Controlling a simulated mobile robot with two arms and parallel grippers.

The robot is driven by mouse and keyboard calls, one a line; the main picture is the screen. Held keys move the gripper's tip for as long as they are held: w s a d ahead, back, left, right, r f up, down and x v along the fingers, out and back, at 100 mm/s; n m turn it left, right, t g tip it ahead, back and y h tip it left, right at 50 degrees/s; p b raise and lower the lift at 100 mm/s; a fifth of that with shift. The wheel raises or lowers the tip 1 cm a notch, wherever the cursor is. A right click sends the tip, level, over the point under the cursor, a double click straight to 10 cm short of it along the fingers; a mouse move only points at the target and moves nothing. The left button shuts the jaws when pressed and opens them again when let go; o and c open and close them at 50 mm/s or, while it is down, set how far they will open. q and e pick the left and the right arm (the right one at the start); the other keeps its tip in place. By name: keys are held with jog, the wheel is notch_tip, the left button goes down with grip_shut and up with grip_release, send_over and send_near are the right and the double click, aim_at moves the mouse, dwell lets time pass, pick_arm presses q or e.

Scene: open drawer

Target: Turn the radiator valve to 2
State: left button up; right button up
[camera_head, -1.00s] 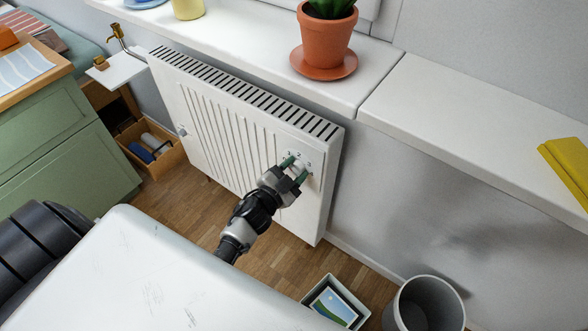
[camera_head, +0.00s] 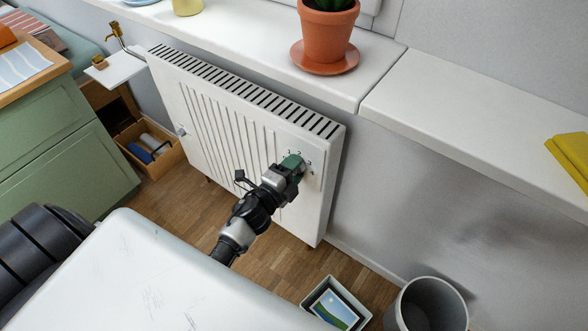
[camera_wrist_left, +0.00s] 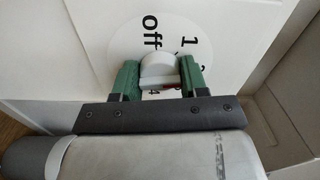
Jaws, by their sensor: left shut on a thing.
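The white radiator (camera_head: 225,125) stands against the wall under the sill. Its valve knob (camera_wrist_left: 157,66) is white and rounded, in front of a round dial (camera_wrist_left: 186,28) on the panel. In the left wrist view the dial shows "off", "1" and part of a "4"; other marks are cut or hidden. A small red mark shows low on the knob's right side; I cannot tell which number it faces. My left gripper (camera_head: 293,164) is shut on the knob, one green finger on each side in the left wrist view (camera_wrist_left: 159,72). In the head view it hides the knob.
A potted plant (camera_head: 328,35) stands on the white sill (camera_head: 240,35) above the radiator. A grey bin (camera_head: 428,305) and a tray with a picture (camera_head: 335,303) are on the floor at lower right. A wooden crate (camera_head: 150,145) is left of the radiator.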

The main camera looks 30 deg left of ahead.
pick_arm(q)
jog(key=shift+m, duration=0.7)
pick_arm(e)
jog(key=shift+r, duration=0.55)
pick_arm(q)
jog(key=o, duration=0.9)
jog(key=s, duration=0.3)
jog(key=s+a, duration=0.1)
jog(key=s, duration=0.6)
jog(key=shift+s+a, duration=0.25)
jog(key=shift+s, duration=0.15)
pick_arm(e)
jog(key=shift+w+f, duration=0.2)
jog(key=shift+f, duration=0.15)
jog(key=shift+s, duration=0.15)
